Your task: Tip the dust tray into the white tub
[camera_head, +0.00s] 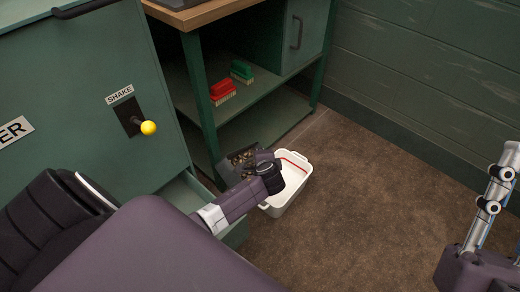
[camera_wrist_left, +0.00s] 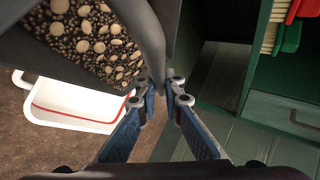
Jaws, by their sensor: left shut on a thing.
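The dark dust tray (camera_head: 240,157) holds many tan lumps and finer grains; in the left wrist view the tray (camera_wrist_left: 150,28) fills the upper left. The white tub (camera_head: 291,192) with a red line inside stands on the floor, just right of the tray, partly covered by my wrist. It also shows below the tray in the left wrist view (camera_wrist_left: 72,122).
A green workbench (camera_head: 196,75) with shelves stands behind the tray. A red brush (camera_head: 222,92) and a green brush (camera_head: 241,71) lie on its shelf. A green cabinet with a yellow-knobbed SHAKE lever (camera_head: 148,128) is at left. The brown floor right of the tub is clear.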

